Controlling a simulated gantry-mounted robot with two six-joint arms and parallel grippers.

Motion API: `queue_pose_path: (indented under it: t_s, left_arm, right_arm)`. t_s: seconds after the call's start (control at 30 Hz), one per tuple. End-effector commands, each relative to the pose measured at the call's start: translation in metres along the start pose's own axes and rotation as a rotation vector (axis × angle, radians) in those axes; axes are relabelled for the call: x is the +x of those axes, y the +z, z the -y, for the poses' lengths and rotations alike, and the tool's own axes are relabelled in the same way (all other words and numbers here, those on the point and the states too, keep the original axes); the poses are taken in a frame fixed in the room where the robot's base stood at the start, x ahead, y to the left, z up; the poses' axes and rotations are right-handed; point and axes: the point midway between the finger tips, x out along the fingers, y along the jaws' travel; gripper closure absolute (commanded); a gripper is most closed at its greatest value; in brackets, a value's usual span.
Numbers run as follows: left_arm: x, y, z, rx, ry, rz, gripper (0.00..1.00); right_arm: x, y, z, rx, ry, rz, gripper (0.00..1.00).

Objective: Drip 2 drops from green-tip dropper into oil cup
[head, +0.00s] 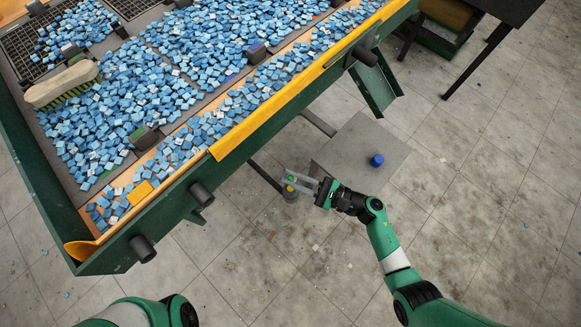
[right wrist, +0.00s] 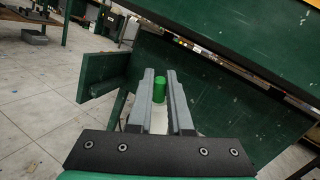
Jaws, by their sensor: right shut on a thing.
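My right gripper (head: 294,183) is beside the front side of the machine, shut on the green-tip dropper. The dropper's green end (head: 291,178) shows between the fingertips. In the right wrist view the green end (right wrist: 159,89) stands upright between the two fingers (right wrist: 160,100), with a pale part below it. My left gripper is out of view.
A blue-capped item (head: 377,160) stands on a grey plate (head: 345,150) to the right. The green machine frame (head: 165,208) with its yellow edge (head: 240,140) and blue tiles lies close to the left. A brush (head: 62,84) lies on the tiles. Tiled floor is open at right.

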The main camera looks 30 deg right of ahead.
Motion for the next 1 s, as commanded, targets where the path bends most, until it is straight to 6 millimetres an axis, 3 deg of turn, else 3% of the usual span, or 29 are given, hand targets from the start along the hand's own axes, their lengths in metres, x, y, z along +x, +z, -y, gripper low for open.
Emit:
queue_pose_path:
  t_s: [0.27,0.77,1.0]
  left_arm:
    - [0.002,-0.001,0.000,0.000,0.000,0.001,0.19]
    - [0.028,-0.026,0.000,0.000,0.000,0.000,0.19]
    - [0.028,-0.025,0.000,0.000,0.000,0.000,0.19]
  right_arm:
    - [0.000,0.003,0.001,-0.003,0.000,0.001,1.00]
    - [0.005,0.046,0.016,-0.005,0.000,0.001,1.00]
    - [0.005,0.046,0.016,-0.004,0.000,0.001,1.00]
